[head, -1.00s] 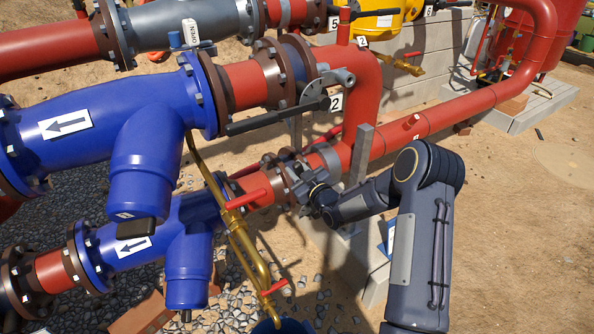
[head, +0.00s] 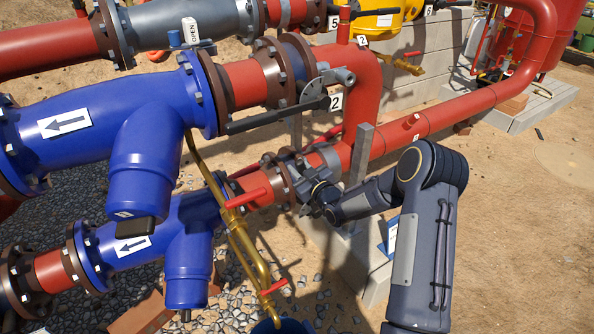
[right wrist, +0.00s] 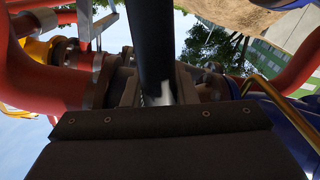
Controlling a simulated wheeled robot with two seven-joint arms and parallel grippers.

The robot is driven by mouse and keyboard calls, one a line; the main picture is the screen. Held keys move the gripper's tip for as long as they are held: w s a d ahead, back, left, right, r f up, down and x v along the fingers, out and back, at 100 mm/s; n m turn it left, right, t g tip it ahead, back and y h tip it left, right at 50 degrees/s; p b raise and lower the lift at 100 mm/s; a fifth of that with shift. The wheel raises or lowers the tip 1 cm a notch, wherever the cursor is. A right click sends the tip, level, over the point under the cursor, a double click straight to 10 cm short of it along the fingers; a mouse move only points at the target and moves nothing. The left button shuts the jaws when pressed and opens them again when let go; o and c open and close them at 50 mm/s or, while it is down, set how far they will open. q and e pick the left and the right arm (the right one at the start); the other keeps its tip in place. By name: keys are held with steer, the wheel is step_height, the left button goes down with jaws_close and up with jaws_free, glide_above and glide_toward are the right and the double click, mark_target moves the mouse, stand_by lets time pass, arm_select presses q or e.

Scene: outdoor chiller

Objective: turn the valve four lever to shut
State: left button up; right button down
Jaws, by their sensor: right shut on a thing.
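The lower valve (head: 283,172) sits between brown flanges on the lower red pipe, with my right gripper (head: 318,192) at its right side. No number four shows on it, so I cannot read which valve it is. In the right wrist view, a dark lever bar (right wrist: 149,45) runs down to my gripper's dark jaw (right wrist: 160,122), and the gripper is shut on it. In the head view the gripper and wrist hide most of this lever. My left gripper is not in view.
Above, another valve's long black lever (head: 277,115) lies along the upper pipe beside a "2" label (head: 336,102). Blue strainers (head: 120,125) and a brass pipe (head: 240,235) with red handles stand to the left. Open sandy ground (head: 520,220) lies to the right.

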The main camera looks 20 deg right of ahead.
steer(key=d+m+b, duration=0.2)
steer(key=d+m, duration=0.1)
steer(key=d, duration=0.3)
steer(key=shift+w+d+r, duration=0.25)
steer(key=shift+w+r, duration=0.2)
steer(key=c, duration=1.2)
jaws_free()
steer(key=shift+d, duration=0.15)
steer(key=shift+o, duration=0.2)
steer(key=s, duration=0.7)
steer(key=shift+s+d, duration=0.4)
steer(key=shift+d, duration=0.05)
